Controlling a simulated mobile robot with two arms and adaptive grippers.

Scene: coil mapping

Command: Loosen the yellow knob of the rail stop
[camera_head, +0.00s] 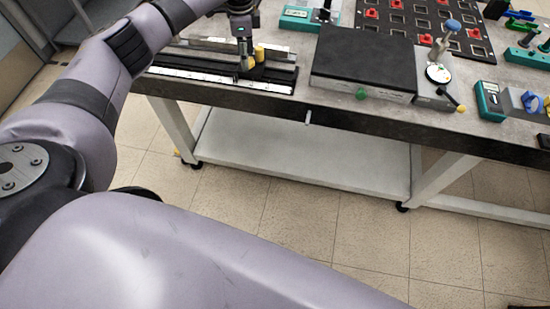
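The rail fixture (222,81), a long black and metal piece with a ruler-like strip along its front, lies at the table's left. A yellow knob (259,53) stands on it, beside my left gripper. My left gripper (246,62) points down at the rail, just left of this knob. A smaller yellowish patch shows at its fingertips; I cannot tell whether it is part of the knob or another piece. The fingers are small and dark, so their opening is unclear. The rail stop's body is largely hidden by the gripper. My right gripper is out of view.
A black-topped block (363,62) stands right of the rail, with a dial gauge stand (438,72) beside it. Teal fixtures (490,101) and a dark board with red pieces (420,22) are farther right and back. The lower shelf (300,152) is empty.

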